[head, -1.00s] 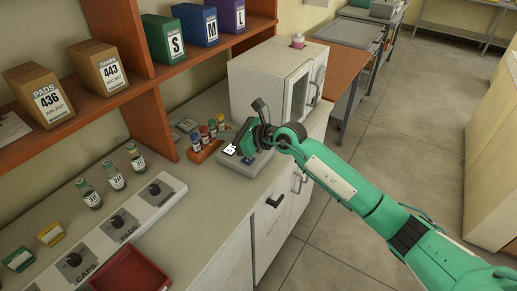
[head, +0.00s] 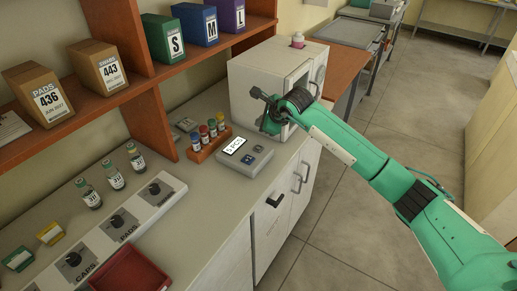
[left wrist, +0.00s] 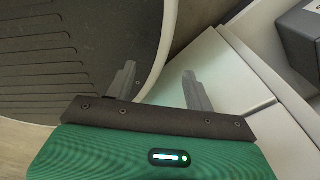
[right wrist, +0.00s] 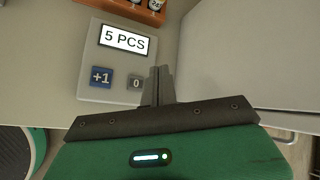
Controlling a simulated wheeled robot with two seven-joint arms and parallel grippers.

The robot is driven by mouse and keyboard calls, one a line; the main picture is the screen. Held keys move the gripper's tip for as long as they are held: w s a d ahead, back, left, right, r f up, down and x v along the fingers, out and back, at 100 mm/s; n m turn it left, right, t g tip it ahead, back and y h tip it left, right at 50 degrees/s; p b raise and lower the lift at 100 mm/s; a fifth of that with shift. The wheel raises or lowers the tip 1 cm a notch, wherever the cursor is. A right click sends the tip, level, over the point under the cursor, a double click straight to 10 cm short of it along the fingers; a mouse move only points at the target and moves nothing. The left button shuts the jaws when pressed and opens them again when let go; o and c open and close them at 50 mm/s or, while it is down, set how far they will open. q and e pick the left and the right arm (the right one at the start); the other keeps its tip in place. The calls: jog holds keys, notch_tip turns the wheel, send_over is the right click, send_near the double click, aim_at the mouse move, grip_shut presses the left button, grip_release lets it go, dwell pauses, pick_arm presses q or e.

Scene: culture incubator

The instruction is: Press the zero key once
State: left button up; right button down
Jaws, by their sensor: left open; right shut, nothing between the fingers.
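The counting device (head: 245,158) is a grey box on the counter, with a lit display (right wrist: 122,39) reading "5 PCS". In the right wrist view its blue "+1" key (right wrist: 101,77) is on the left and the grey zero key (right wrist: 135,83) on the right. My right gripper (right wrist: 160,72) is shut and empty; its tips appear just right of the zero key. In the head view the right gripper (head: 258,94) is raised above and behind the device, in front of the incubator. My left gripper (left wrist: 158,75) is open and empty.
The white incubator (head: 262,75) stands just behind the device. A rack of capped vials (head: 208,142) is to its left. A control panel with knobs (head: 125,220) and a red tray (head: 130,270) lie nearer. Shelves hold boxes above.

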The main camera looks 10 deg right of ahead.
jog(key=b, duration=0.1)
send_over(261, 150)
notch_tip(261, 150, down, 5)
jog(key=shift+w+f, duration=0.1)
jog(key=shift+f, duration=0.05)
jog(key=shift+f+b, duration=0.9)
jog(key=shift+b, duration=0.05)
jog(key=shift+f+b, duration=0.3)
jog(key=shift+f, duration=0.1)
pick_arm(q)
jog(key=w, duration=0.1)
jog(key=w+f, duration=0.2)
jog(key=w, duration=0.1)
jog(key=shift+d, duration=0.3)
pick_arm(e)
jog(key=shift+f+b, duration=0.5)
jog(key=shift+b, duration=0.1)
pick_arm(q)
jog(key=shift+f, duration=0.55)
jog(key=shift+w+a, duration=0.1)
jog(key=shift+w, duration=0.1)
